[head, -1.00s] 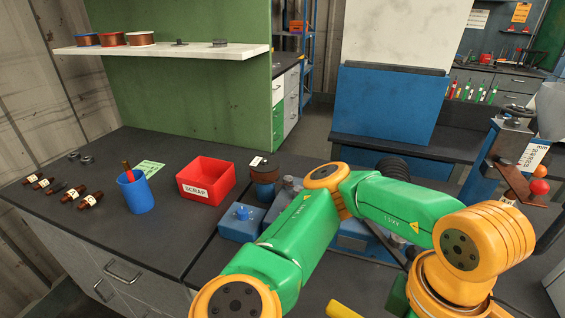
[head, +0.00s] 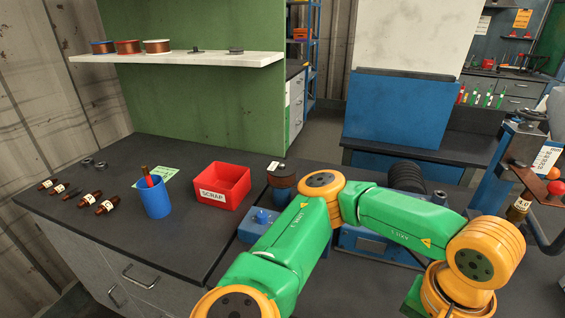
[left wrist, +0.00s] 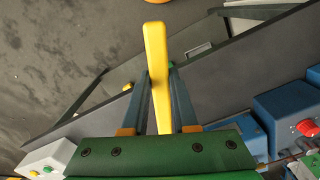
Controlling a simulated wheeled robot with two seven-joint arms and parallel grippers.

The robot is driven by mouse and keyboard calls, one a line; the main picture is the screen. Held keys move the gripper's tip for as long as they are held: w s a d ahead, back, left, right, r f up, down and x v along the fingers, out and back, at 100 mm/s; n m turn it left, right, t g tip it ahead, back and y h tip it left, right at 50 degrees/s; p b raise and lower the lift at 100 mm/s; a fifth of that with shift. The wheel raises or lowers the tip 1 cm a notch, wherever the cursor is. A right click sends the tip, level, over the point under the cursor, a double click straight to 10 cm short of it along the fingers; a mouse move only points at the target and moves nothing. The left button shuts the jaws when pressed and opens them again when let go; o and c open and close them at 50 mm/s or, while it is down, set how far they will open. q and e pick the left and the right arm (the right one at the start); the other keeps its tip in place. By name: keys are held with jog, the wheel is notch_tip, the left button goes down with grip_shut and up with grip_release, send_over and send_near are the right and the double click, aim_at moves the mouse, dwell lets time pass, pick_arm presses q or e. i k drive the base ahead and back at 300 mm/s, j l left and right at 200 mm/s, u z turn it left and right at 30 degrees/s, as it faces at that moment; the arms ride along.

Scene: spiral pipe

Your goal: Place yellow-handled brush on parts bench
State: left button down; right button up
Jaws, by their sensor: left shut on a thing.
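The yellow-handled brush (left wrist: 157,70) shows in the left wrist view as a long yellow handle. My left gripper (left wrist: 160,75) is shut on it, one finger on each side, and the handle reaches beyond the fingertips. The brush's bristle end is hidden. In the head view my left arm crosses the front, but its gripper and the brush are below the frame. A dark-topped bench (head: 140,220) with loose parts fills the left of the head view; I take it as the parts bench. My right gripper is in neither view.
On the bench stand a blue cup (head: 155,200), a red SCRAP bin (head: 222,195) and several brown labelled pieces (head: 90,199). Blue machinery (head: 375,243) stands behind my arm. A white shelf (head: 180,66) hangs above. The bench's front left is clear.

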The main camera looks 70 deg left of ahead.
aim_at(133, 192)
jog(key=k+j+u, duration=0.25)
jog(key=k+j, duration=0.55)
jog(key=k, duration=0.15)
jog(key=k+j+u, duration=0.1)
jog(key=j, duration=0.55)
jog(key=k+j+u, duration=0.15)
jog(key=j, duration=0.55)
jog(key=k+j+u, duration=0.1)
jog(key=j, duration=0.6)
jog(key=i+j+u, duration=0.1)
jog(key=j, duration=0.1)
